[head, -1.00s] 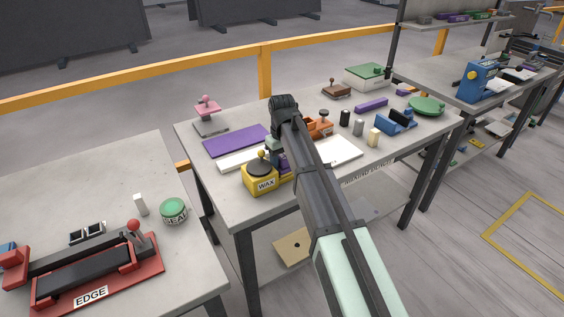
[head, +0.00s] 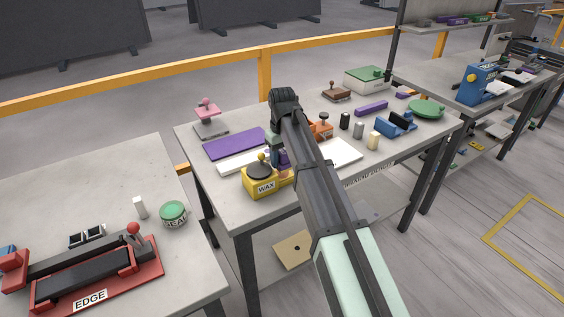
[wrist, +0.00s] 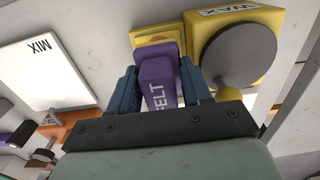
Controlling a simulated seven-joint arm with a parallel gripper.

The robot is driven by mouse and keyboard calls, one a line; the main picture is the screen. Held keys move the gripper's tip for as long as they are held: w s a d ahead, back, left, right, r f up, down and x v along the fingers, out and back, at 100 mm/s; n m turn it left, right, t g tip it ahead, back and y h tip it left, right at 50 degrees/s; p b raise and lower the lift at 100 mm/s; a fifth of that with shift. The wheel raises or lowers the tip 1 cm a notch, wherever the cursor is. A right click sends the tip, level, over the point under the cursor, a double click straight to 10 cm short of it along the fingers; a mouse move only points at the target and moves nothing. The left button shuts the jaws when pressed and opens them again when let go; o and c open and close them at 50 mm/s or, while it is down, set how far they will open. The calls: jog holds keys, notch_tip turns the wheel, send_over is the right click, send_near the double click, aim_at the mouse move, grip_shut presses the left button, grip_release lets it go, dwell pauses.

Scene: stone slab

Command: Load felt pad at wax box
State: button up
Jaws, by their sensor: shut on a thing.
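The felt pad (wrist: 158,82) is a purple block with FELT lettered on its side. My gripper (wrist: 158,66) is shut on it, with a blue finger on each side. The wax box (head: 262,186) is yellow with a dark round top and a WAX label. It also shows in the wrist view (wrist: 275,28), just right of the pad. A yellow framed part (wrist: 150,33) of the box lies beyond the pad's far end. I cannot tell whether the pad touches it. In the head view my arm partly hides the pad (head: 284,158) and the box's right side.
A white MIX board (wrist: 40,62) lies left of the pad in the wrist view. A purple mat (head: 234,144) and a pink-handled stamp (head: 208,112) are behind the box. An orange device (head: 323,128) and small cylinders stand to the right.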

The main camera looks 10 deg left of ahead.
aim_at(282, 152)
jog(key=shift+r, duration=1.95)
jog(key=shift+s, duration=0.1)
